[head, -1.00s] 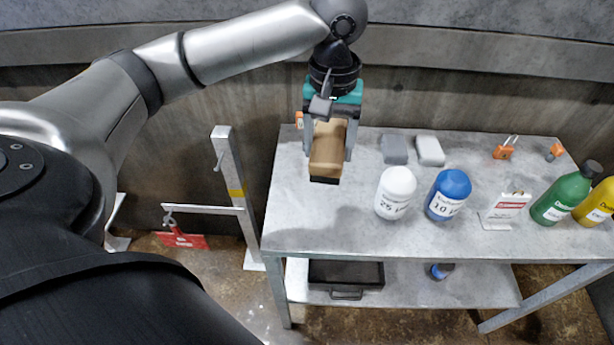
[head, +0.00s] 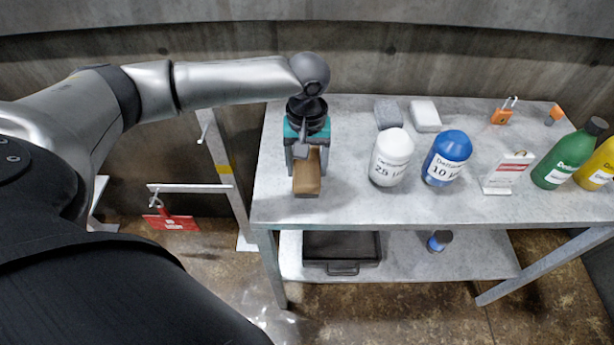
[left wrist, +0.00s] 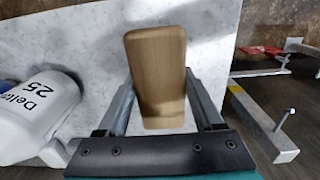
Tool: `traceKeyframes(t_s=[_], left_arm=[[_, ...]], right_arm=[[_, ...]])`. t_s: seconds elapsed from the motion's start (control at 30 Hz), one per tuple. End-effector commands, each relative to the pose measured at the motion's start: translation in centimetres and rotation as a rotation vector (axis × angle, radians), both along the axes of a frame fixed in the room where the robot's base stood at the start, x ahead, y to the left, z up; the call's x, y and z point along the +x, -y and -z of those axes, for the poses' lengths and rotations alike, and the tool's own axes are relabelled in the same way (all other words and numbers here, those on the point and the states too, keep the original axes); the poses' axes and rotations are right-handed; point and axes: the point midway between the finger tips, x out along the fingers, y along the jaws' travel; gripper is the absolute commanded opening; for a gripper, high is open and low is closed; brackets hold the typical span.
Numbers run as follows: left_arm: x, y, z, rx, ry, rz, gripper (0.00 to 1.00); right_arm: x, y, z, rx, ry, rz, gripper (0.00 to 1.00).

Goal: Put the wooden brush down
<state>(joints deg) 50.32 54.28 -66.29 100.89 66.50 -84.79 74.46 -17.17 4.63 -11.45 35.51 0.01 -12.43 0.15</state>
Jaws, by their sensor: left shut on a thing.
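The wooden brush (head: 308,174) is a tan wooden block at the left end of the grey table (head: 340,207). My left gripper (head: 306,160) is shut on it from above, with the arm coming in from the left. In the left wrist view the brush (left wrist: 158,72) lies between the two fingers (left wrist: 160,105), with the pale table top behind it. The brush is low at the table top; I cannot tell whether its underside touches it. The bristles are hidden. My right gripper is not in view.
A white bottle (head: 390,158) and a blue bottle (head: 447,158) stand right of the brush. Two sponges (head: 388,114) (head: 425,116) lie behind them. A sign (head: 507,173) and a green bottle (head: 568,156) stand farther right. A metal post (head: 222,165) is left of the table.

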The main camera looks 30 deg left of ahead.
Motion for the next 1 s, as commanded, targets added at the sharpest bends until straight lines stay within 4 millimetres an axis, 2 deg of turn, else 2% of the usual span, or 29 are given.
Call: traceKeyframes(t_s=[0.03,0.17,0.37,0.6,0.63,0.87,1.0], left_arm=[[0.0,0.0,1.3,0.0,-0.002,0.0,0.0],[0.0,0.1,2.9,-0.001,0.0,0.001,0.0],[0.0,0.1,3.0,-0.002,0.001,0.002,0.0],[0.0,0.1,3.3,-0.001,-0.001,0.001,0.0],[0.0,0.0,3.3,-0.001,0.001,0.001,0.72],[0.0,0.0,3.3,-0.001,0.001,0.001,0.97],[0.0,0.0,3.3,-0.001,0.001,0.001,0.98]], right_arm=[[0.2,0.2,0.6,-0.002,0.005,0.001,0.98],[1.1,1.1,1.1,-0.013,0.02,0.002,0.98],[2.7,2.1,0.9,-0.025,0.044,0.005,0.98],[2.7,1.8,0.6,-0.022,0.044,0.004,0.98],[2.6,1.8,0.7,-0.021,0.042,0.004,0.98],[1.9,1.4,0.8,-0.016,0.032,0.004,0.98],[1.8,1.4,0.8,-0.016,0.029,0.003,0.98]])
